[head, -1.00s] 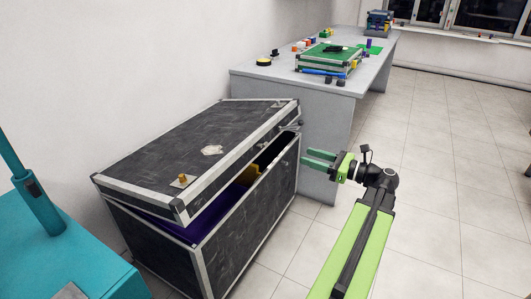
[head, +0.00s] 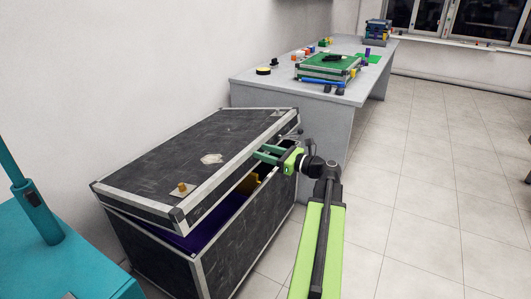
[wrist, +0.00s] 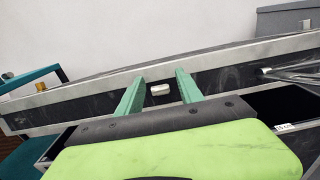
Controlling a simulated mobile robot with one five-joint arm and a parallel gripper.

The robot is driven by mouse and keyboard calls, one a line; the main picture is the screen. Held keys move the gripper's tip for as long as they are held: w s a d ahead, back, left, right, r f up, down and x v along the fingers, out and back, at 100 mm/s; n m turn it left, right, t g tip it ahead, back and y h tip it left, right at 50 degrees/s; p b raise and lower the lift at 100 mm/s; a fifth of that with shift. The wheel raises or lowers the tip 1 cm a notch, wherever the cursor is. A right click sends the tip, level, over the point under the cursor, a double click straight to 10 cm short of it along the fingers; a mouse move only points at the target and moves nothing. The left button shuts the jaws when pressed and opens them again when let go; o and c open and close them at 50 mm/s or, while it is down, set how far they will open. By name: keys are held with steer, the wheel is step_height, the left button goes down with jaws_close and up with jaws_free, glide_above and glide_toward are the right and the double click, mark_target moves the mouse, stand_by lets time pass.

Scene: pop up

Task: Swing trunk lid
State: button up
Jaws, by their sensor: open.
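The black trunk (head: 240,250) with metal edging stands on the floor at left. Its lid (head: 150,160) is partly raised and tilted, leaving a gap along the front. A purple lining (head: 205,232) and a yellow item (head: 248,184) show inside. My gripper (head: 262,153) is open, its green fingers at the front edge of the lid near its right end. In the wrist view the two fingers (wrist: 160,80) point at the lid's front face (wrist: 225,77), with a small pale plate between them. I cannot tell if they touch the lid.
A teal bench (head: 65,265) stands at the lower left. A grey table (head: 290,92) with a green-topped case (head: 328,66) and small objects stands behind the trunk. The tiled floor (head: 430,190) on the right is clear.

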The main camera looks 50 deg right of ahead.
jaws_close()
stand_by(1.4)
